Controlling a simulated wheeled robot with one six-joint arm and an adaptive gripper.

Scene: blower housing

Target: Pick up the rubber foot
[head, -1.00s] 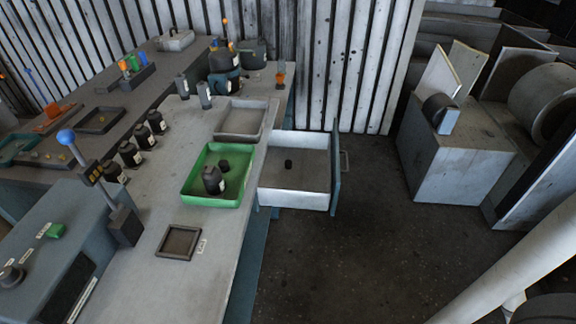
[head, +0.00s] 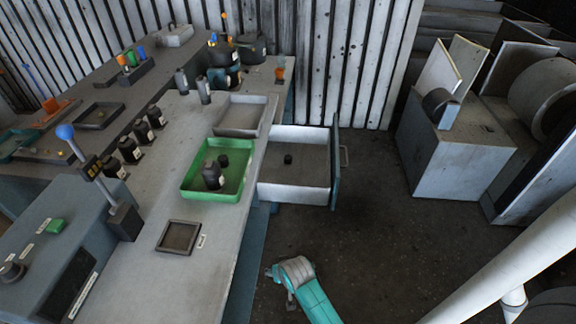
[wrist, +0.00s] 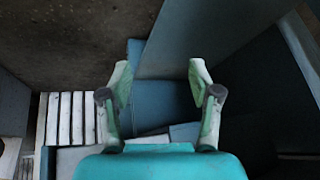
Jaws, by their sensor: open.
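A small black cylinder, which looks like the rubber foot (head: 288,159), stands on the floor of the open drawer (head: 294,190) in the head view. A similar small black piece (head: 223,160) lies in the green tray (head: 187,192) beside a dark bottle (head: 212,177). I cannot tell for sure which one is the rubber foot. In the wrist view my gripper (wrist: 160,95) is open, with its pale green fingers apart and nothing between them. My teal arm shows low in the head view, in front of the drawer and well apart from it. No rubber foot shows in the wrist view.
The drawer juts right from the grey bench (head: 145,275), its blue front (head: 335,165) standing tall. A grey tray (head: 240,116) and a small dark tray (head: 180,237) lie on the bench. A lever (head: 95,180) stands at left. The floor right of the drawer is clear.

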